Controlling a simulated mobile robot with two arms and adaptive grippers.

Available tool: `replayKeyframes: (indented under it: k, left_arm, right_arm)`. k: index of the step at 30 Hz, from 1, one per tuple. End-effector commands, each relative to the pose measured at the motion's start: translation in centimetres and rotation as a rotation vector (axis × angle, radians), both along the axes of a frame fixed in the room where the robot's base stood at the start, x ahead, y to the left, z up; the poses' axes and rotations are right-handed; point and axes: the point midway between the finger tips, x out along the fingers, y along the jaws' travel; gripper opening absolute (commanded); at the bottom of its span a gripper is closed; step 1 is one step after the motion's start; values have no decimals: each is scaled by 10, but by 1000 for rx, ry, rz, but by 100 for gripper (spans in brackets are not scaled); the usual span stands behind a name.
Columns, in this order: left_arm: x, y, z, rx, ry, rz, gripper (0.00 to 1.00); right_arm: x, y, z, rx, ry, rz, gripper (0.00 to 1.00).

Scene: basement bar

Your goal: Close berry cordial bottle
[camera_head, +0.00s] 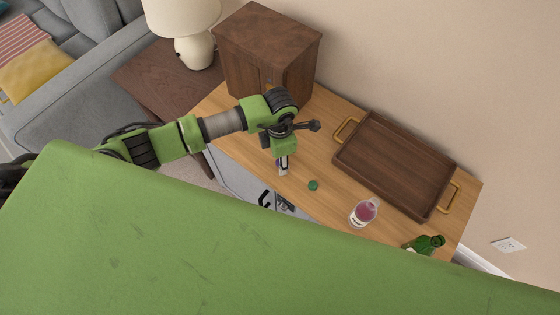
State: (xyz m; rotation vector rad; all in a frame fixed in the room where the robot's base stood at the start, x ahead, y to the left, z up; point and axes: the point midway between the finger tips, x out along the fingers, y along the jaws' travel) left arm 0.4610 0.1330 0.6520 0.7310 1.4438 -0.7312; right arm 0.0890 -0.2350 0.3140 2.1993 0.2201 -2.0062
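A clear bottle with pink-red content and a pale label (363,211) stands on the wooden cabinet top, apparently the berry cordial bottle. A small round green cap (313,185) lies on the wood to its left. Whether the bottle's mouth is open is too small to tell. My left gripper (283,166) points down at the cabinet's front edge, left of the cap and apart from it. Its fingers are small and close together, so its state is unclear. My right gripper is not in view.
A dark wooden tray (395,165) with brass handles lies behind the bottle. A green bottle (428,244) stands at the right front. A small wooden cabinet (268,50) and a lamp (190,25) stand at the back left. Bare wood lies around the cap.

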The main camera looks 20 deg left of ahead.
Motion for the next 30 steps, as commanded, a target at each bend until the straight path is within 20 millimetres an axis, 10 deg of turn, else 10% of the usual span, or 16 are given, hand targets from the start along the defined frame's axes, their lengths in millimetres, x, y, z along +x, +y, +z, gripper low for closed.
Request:
replayKeyframes:
  k: [6,20,30]
  left_arm:
    - [0,0,0,0,0,0,10]
    - [0,0,6,1,-1,1,10]
    - [-17,1,51,0,-2,-4,10]
  right_arm:
    - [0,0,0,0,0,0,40]
    - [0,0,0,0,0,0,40]
    - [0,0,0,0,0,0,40]
